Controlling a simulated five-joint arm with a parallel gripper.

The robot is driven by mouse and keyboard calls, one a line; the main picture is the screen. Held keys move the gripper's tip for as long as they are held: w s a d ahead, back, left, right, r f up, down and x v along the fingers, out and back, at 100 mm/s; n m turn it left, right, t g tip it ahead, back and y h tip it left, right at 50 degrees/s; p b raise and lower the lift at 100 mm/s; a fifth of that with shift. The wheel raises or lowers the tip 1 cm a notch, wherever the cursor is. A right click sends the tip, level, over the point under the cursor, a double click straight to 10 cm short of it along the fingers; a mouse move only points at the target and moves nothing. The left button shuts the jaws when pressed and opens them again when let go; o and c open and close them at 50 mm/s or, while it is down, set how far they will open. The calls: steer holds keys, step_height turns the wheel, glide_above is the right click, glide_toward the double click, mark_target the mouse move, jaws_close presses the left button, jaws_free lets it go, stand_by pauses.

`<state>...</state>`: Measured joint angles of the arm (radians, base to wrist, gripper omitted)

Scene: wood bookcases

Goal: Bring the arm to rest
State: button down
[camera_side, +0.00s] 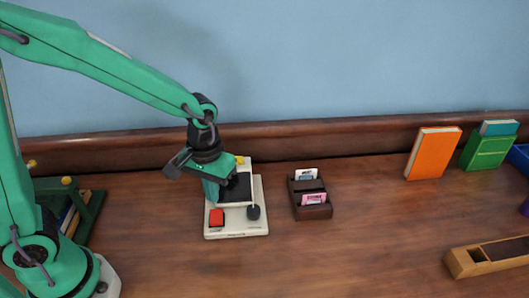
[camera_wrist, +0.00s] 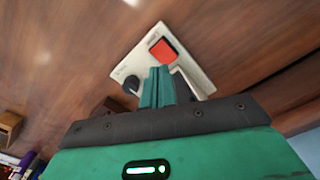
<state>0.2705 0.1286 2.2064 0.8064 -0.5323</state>
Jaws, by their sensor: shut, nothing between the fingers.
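My gripper (camera_side: 213,194) is shut and empty, pointing down over a white control box (camera_side: 250,229) on the wooden top. In the wrist view its closed green fingertips (camera_wrist: 159,72) appear in front of the same box, close to its red button (camera_wrist: 163,50). I cannot tell whether they touch the box. In the side view the red button (camera_side: 217,217) is at the box's front left and a black knob (camera_side: 254,212) at its right. The knob also shows in the wrist view (camera_wrist: 131,85). My gripper hides part of the box's back.
A dark card holder (camera_side: 313,212) stands right of the box. A wooden box (camera_side: 462,264) lies at front right, a green rack (camera_side: 91,218) at left. The front middle is clear.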

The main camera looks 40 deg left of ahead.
stand_by(0.3)
steer(key=s+a+r+m+t, duration=0.1)
steer(key=s+a+r+t, duration=0.1)
steer(key=s+a+r, duration=0.2)
steer(key=s+a+r+m+t, duration=0.2)
steer(key=s+a+r, duration=0.3)
steer(key=r, duration=0.5)
steer(key=shift+s+t, duration=0.6)
steer(key=shift+t, duration=0.2)
